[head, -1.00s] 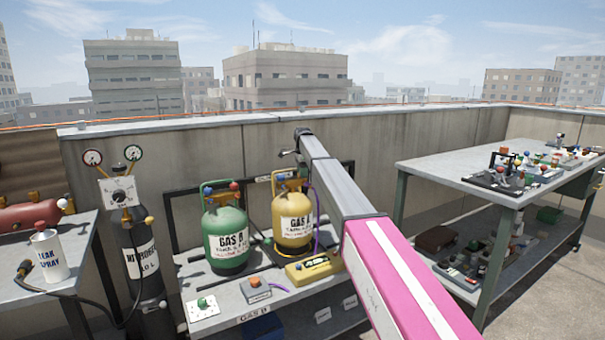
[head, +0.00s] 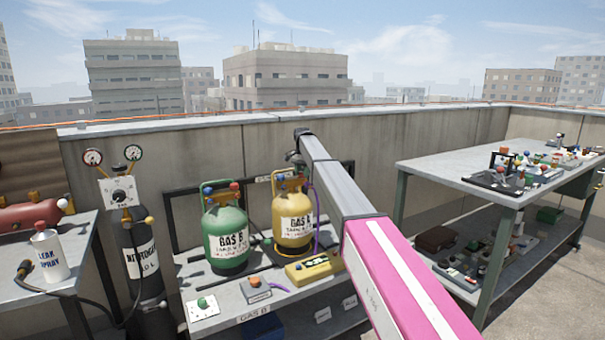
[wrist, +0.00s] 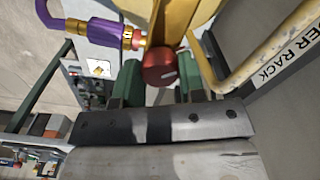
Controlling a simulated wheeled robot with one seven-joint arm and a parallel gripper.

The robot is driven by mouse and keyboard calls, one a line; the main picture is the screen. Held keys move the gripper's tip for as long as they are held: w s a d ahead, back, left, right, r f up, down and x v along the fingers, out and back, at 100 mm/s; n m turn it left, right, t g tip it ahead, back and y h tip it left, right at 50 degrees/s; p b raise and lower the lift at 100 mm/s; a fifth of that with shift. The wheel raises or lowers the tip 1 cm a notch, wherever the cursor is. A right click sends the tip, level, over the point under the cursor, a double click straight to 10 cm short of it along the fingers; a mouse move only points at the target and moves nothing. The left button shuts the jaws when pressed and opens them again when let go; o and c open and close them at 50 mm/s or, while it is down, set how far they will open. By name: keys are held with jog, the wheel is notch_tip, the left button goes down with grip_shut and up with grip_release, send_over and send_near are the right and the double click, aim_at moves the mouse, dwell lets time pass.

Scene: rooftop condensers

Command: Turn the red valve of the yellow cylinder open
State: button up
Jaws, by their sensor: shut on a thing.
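The yellow cylinder (head: 292,232) stands upright on the low grey bench, right of the green cylinder. Its yellow top also shows in the wrist view (wrist: 176,18). Its round red valve (wrist: 160,68) has a pale mark on its face. My gripper (wrist: 157,82) has a green finger on each side of the red valve and is shut on it. In the head view my arm reaches over from the right, and my gripper (head: 295,160) is small and dark above the cylinder's top. The fingertips cannot be made out there.
The green cylinder (head: 226,238) stands close to the left. A purple hose (wrist: 95,31) joins the yellow cylinder's fitting. A yellow handle bar and the rack (wrist: 285,50) lie close to my gripper. A yellow device (head: 313,268) lies in front. The parapet wall (head: 400,150) is behind.

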jog(key=n, duration=1.3)
jog(key=shift+n, duration=0.4)
jog(key=n, duration=1.3)
jog(key=shift+n, duration=0.4)
jog(key=o, duration=0.9)
jog(key=shift+o, duration=0.2)
jog(key=shift+r, duration=0.1)
